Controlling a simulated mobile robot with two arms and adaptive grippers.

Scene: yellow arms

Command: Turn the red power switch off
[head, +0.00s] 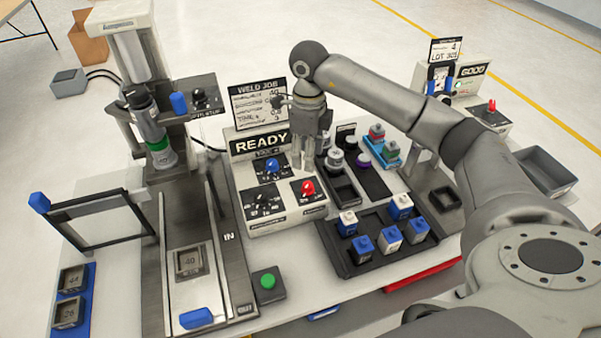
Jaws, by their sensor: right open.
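A red knob (308,187) sits at the right of the sloped control panel (290,224), under the READY display (259,143). The panel also has a blue knob (272,166) and a black knob (262,202). The lettering by the red knob is too small to read. My right gripper (303,163) hangs fingers-down above and behind the red knob, beside the READY display. It is open, and I see nothing between its fingers. It appears apart from the red knob. My left gripper is not in view.
A black tray (352,268) with several blue and white blocks lies right of the panel. A green button box (268,285) stands in front. A grey press machine (150,140) with a track stands left. Another red switch (491,106) is on the far-right station.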

